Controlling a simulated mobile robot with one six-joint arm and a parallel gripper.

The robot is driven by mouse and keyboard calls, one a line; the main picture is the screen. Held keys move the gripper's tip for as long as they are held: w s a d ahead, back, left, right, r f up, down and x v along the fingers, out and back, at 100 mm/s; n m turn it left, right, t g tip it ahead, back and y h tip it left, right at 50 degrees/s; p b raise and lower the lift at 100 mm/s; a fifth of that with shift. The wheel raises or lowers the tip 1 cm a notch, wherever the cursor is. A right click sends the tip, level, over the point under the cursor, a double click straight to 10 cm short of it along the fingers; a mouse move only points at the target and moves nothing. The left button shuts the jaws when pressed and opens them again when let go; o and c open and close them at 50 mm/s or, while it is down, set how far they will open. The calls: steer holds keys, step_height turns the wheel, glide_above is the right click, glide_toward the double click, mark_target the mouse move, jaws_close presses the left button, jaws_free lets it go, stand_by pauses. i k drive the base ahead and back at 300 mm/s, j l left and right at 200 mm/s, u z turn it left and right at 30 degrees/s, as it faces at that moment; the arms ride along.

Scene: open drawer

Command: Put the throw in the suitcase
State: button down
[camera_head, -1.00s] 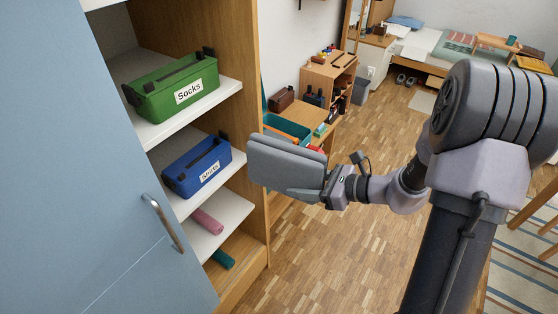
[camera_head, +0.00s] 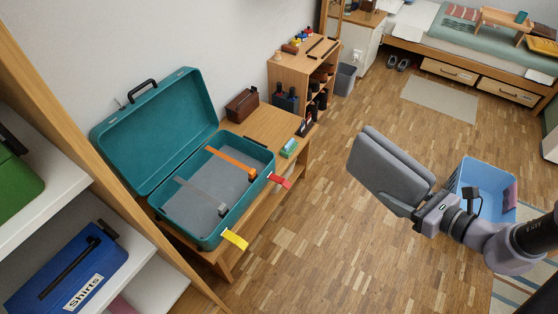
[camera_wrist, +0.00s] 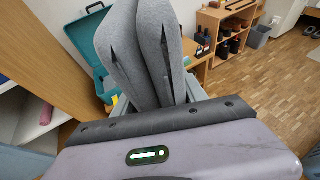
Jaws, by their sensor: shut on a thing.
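The throw (camera_head: 388,168) is a folded grey cloth, held in the air by my gripper (camera_head: 420,203) over the wooden floor. The grey throw also shows in the wrist view (camera_wrist: 143,50), with dark finger tips pressed into it. The suitcase (camera_head: 262,152) is teal and lies open on a low wooden bench, its lid (camera_head: 165,130) leaning back toward the wall. Inside are a grey base, an orange strap (camera_head: 230,161) and a grey strap (camera_head: 200,193). My gripper is to the right of the suitcase, apart from it.
A wardrobe with a blue Shirts box (camera_head: 66,268) and a green box (camera_head: 18,188) stands at the left. A brown case (camera_head: 242,105) sits beside the suitcase. A blue bin (camera_head: 487,178) stands behind my gripper. Floor between the bench and gripper is clear.

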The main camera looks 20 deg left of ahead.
mark_target(206, 198)
steer(key=i+u, duration=0.45)
steer(key=i+l+u, duration=0.2)
steer(key=u, duration=0.25)
steer(key=i+l+u, duration=0.4)
steer(key=i+j+u, duration=0.1)
steer(key=i+u, duration=0.45)
steer(key=u, duration=0.3)
steer(key=i+u, duration=0.4)
steer(key=k, duration=0.1)
